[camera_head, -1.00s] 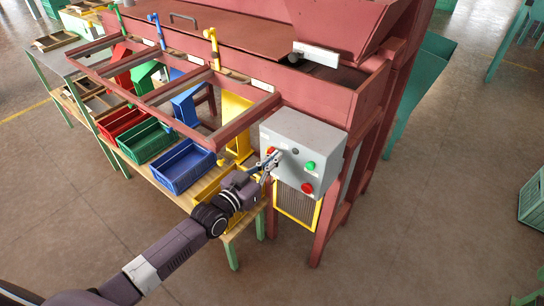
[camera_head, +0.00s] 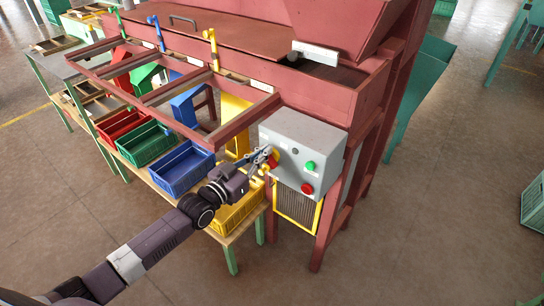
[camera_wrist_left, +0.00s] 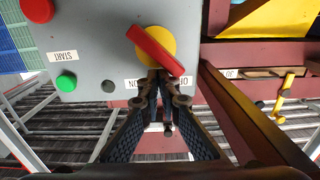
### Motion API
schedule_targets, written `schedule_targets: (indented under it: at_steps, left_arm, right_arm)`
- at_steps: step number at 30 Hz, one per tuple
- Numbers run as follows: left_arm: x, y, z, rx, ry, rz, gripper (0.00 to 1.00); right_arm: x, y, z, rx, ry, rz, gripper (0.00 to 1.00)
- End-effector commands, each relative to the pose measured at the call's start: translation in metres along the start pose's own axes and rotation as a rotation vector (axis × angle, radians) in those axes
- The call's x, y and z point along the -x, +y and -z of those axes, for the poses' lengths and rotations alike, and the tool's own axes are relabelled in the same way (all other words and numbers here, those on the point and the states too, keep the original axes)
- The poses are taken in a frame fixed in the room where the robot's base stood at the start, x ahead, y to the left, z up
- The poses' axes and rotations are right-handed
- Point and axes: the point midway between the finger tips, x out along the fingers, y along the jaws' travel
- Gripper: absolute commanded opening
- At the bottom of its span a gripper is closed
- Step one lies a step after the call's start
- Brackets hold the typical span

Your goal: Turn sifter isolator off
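The sifter isolator is a red handle (camera_wrist_left: 155,49) on a yellow disc (camera_wrist_left: 158,42), on the grey control box (camera_head: 301,137). In the left wrist view the handle lies diagonally, its lower end near the partly covered "OF" label (camera_wrist_left: 186,83); the "ON" label (camera_wrist_left: 132,83) is on the other side. In the head view the isolator (camera_head: 273,158) is at the box's left side. My left gripper (camera_wrist_left: 160,76) has its fingertips together just below the handle's lower end, with nothing seen between them. Contact cannot be told. My right gripper is out of view.
A green START button (camera_wrist_left: 66,81) and a red button (camera_wrist_left: 38,9) sit on the same panel. The red machine frame (camera_head: 240,122) rises beside the box. Blue (camera_head: 182,168), green and red bins stand left on a bench.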

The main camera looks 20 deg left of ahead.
Motion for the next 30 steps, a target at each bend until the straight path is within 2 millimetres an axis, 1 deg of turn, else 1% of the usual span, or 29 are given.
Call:
schedule_targets:
  at_steps: [1,10,13,18,30]
  left_arm:
    - [0.003,-0.003,-0.012,-0.001,-0.026,0.005,0.00]
    - [0.003,-0.003,-0.013,-0.001,-0.028,0.005,0.00]
    - [0.007,-0.002,-0.012,-0.001,-0.030,0.005,0.00]
    - [0.023,0.001,-0.007,-0.001,-0.030,0.005,0.00]
    - [0.060,0.009,0.005,0.000,-0.017,0.003,0.00]
  right_arm:
    - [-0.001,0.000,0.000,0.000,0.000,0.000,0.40]
    - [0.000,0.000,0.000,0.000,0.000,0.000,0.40]
    - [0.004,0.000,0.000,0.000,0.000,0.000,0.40]
    - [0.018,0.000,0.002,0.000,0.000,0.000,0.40]
    - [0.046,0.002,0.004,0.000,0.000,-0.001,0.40]
